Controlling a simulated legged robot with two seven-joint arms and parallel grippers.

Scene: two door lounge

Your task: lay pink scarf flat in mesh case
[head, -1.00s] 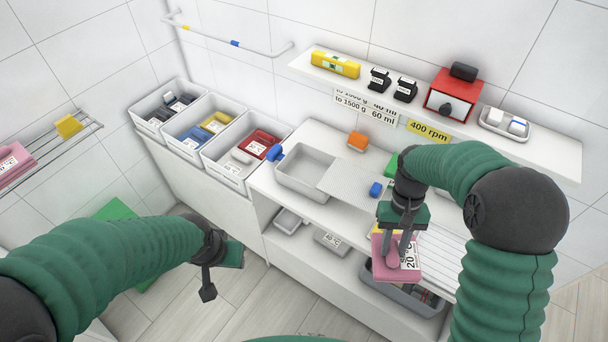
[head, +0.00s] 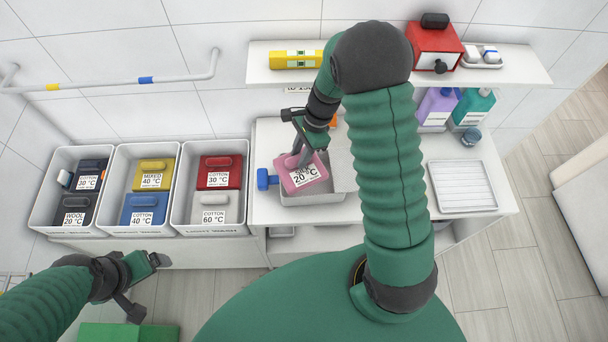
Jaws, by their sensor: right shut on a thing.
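The pink scarf (head: 301,178) is a folded pad with a white label reading 20 °C. My right gripper (head: 298,160) is shut on its upper part and holds it over the grey tray of the mesh case (head: 318,198). The scarf hides much of the tray, and I cannot tell whether it touches the bottom. The mesh panel of the case (head: 342,170) lies open to the right of the tray, partly hidden by my right arm.
A blue piece (head: 266,180) sits at the tray's left side. Several laundry bins stand left, including one with a red folded cloth (head: 219,172). A white ribbed rack (head: 462,186) and bottles (head: 438,108) are right. A wall shelf (head: 395,65) overhangs the back.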

